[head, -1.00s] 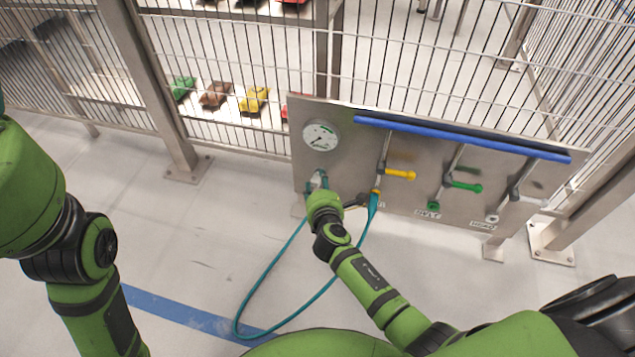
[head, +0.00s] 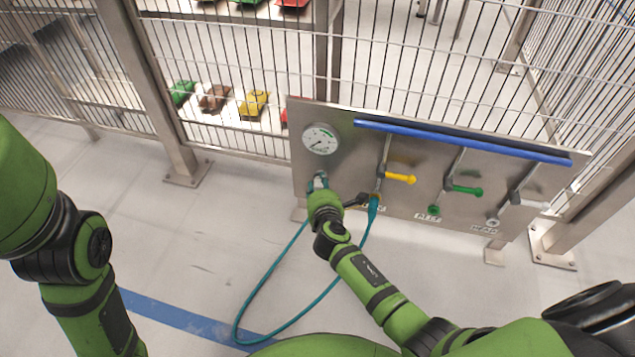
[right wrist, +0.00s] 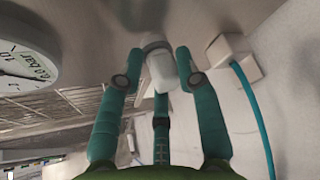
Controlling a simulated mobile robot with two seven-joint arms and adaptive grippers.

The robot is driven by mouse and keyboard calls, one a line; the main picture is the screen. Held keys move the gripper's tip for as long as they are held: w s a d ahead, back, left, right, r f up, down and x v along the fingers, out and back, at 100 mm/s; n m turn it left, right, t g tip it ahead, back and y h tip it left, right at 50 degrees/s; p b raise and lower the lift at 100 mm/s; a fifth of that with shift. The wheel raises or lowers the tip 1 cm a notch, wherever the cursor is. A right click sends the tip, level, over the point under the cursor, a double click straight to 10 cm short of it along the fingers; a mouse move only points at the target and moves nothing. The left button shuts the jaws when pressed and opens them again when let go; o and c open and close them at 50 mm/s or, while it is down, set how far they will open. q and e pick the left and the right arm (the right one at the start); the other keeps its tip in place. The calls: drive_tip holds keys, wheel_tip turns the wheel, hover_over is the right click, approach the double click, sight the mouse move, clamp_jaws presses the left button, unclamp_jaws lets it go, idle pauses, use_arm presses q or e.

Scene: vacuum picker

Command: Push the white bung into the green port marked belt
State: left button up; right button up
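The white bung (right wrist: 160,70) sits at a grey collar on the steel panel, below the gauge, in the right wrist view. The teal fingers of my right gripper (right wrist: 160,62) stand on both sides of it, with a small gap showing, so the gripper looks open around it. In the head view my right gripper (head: 319,183) is at the panel's left part, its fingers mostly hiding the bung. The green port (head: 434,210) is low on the panel, above the BELT label (head: 427,217), under a green-handled lever (head: 465,190). My left gripper is out of view.
A white port (head: 493,222) is farther right. A blue rail (head: 460,141) and levers stick out from the panel (head: 305,160). Mesh fencing stands behind.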

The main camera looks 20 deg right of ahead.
drive_tip(key=shift+s+a, duration=0.1)
drive_tip(key=shift+a, duration=0.05)
clamp_jaws()
drive_tip(key=shift+s+a, duration=0.1)
drive_tip(key=shift+s, duration=0.1)
drive_tip(key=shift+s+a+p, duration=0.15)
drive_tip(key=shift+s+a, duration=0.15)
drive_tip(key=shift+s, duration=0.3)
drive_tip(key=shift+s+a+p, duration=0.2)
drive_tip(key=shift+s+a, duration=0.05)
drive_tip(key=shift+s, duration=0.4)
drive_tip(key=shift+s+a+p, duration=0.15)
drive_tip(key=shift+s+a, duration=0.15)
drive_tip(key=shift+s, duration=0.3)
